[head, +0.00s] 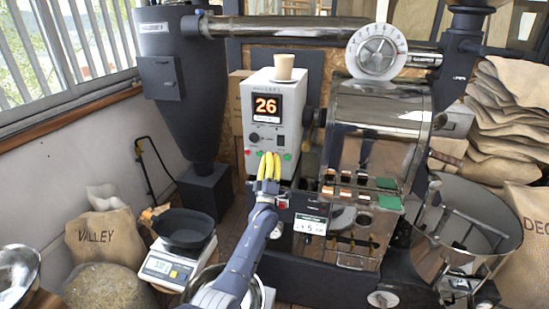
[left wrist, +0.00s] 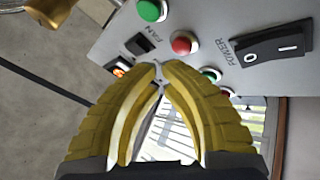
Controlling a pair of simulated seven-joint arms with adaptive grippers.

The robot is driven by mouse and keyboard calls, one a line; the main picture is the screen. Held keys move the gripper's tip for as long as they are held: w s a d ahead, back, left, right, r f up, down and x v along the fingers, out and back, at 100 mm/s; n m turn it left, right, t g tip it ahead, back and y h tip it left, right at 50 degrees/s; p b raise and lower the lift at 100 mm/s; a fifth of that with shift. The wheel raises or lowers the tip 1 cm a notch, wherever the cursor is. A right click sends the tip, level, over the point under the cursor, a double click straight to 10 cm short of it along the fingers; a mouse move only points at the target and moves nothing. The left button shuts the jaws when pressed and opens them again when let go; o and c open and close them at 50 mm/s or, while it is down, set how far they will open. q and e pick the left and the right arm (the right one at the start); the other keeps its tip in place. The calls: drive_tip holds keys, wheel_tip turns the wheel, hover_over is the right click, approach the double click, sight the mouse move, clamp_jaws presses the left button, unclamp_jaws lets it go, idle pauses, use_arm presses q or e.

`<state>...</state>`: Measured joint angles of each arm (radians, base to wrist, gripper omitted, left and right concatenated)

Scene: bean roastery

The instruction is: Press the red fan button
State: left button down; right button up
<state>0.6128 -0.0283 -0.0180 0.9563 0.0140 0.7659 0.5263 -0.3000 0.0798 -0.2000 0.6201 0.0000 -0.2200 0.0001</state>
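The red fan button (left wrist: 183,43) shows in the left wrist view beside the FAN label, near a green button (left wrist: 150,10) on the grey control panel. My left gripper (left wrist: 160,78) has its yellow fingers shut with the tips together, empty, just below the red button in that picture. Whether the tips touch the panel cannot be told. In the head view my left gripper (head: 269,156) is at the lower front of the white control box (head: 254,88) and hides part of its button row. My right gripper is not in view.
A black power switch (left wrist: 272,47) is right of the red button. Another red button is partly hidden by the right finger. A cup (head: 284,66) stands on the control box. A scale (head: 174,265) with a black pan (head: 183,229) stands left of my left arm.

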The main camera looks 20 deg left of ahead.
use_arm(q)
drive_tip(key=shift+s, duration=2.5)
